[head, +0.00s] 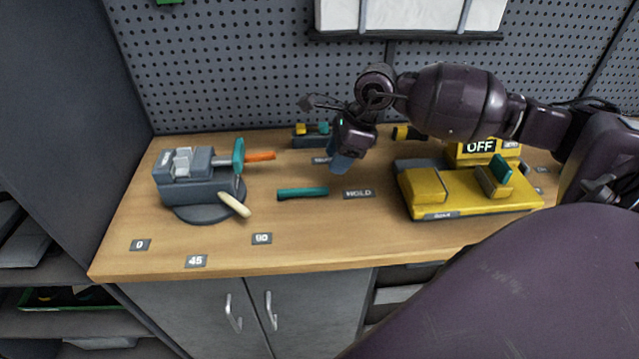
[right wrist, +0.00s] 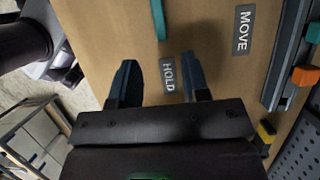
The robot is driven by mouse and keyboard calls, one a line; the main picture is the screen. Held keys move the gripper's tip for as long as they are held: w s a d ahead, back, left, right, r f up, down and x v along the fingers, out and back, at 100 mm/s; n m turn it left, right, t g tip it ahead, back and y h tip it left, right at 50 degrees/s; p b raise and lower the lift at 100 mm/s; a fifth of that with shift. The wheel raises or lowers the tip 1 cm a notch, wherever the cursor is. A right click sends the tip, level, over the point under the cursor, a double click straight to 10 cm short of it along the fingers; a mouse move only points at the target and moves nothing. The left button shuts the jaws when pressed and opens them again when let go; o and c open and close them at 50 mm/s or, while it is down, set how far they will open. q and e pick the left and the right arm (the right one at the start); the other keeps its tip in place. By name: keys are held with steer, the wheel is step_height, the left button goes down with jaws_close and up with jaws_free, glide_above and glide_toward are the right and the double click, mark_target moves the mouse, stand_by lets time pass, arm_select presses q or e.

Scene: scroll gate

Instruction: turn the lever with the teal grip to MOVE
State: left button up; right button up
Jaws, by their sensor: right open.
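The lever with the teal grip (head: 303,193) lies low over the bench, its grip pointing right toward the HOLD label (head: 358,194). In the right wrist view the teal grip (right wrist: 159,18) enters from the top edge, its end just short of the HOLD label (right wrist: 168,76). The MOVE label (right wrist: 243,30) lies to the right there; in the head view my gripper partly hides it. My right gripper (head: 341,161) is open and empty above the bench, behind the grip. Its fingers straddle the HOLD label in the wrist view and do not touch the grip. My left gripper is out of view.
A grey vise (head: 190,180) with teal, orange and cream handles stands at left. A yellow unit (head: 425,195) with an OFF sign (head: 480,147) stands at right. A small rail device (head: 311,140) sits behind. The bench front (head: 320,245) is clear beyond the angle labels.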

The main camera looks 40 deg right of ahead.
mark_target(319, 189)
steer(key=x, duration=0.8)
steer(key=shift+w+a+f, duration=0.1)
steer(key=shift+f, duration=0.1)
jaws_close()
